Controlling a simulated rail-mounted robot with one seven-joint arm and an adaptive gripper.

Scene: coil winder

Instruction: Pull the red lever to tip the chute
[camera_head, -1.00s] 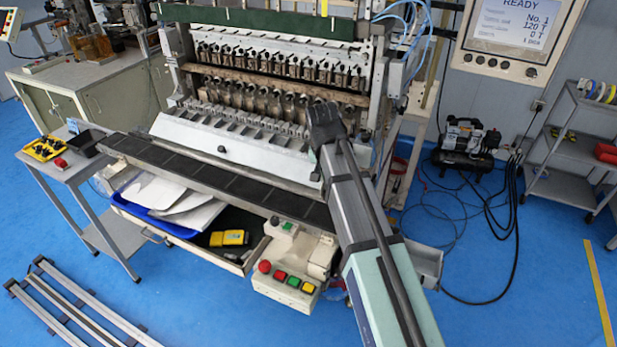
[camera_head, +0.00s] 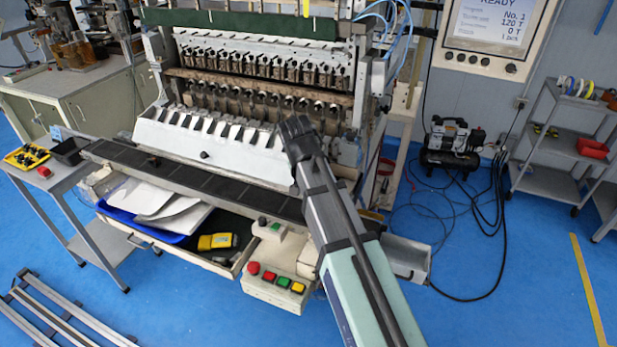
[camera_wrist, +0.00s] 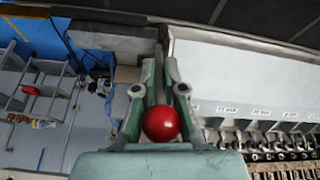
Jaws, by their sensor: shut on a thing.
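The red ball knob of the lever (camera_wrist: 161,123) shows in the wrist view between the two fingers of my gripper (camera_wrist: 160,94), which are shut on it. A grey lever shaft runs up behind the knob between the fingers. In the head view my gripper (camera_head: 297,132) is at the right end of the chute, and it hides the red knob there. The chute (camera_head: 215,152) is a pale metal panel with slots along its top edge, sloping down toward the front of the winder. Part of its pale face also shows in the wrist view (camera_wrist: 235,75).
A long black sectioned tray (camera_head: 185,183) runs along the chute's lower edge. Below are an open drawer with a yellow meter (camera_head: 217,241) and a button box (camera_head: 275,285). An air compressor (camera_head: 455,145) stands on the floor to the right.

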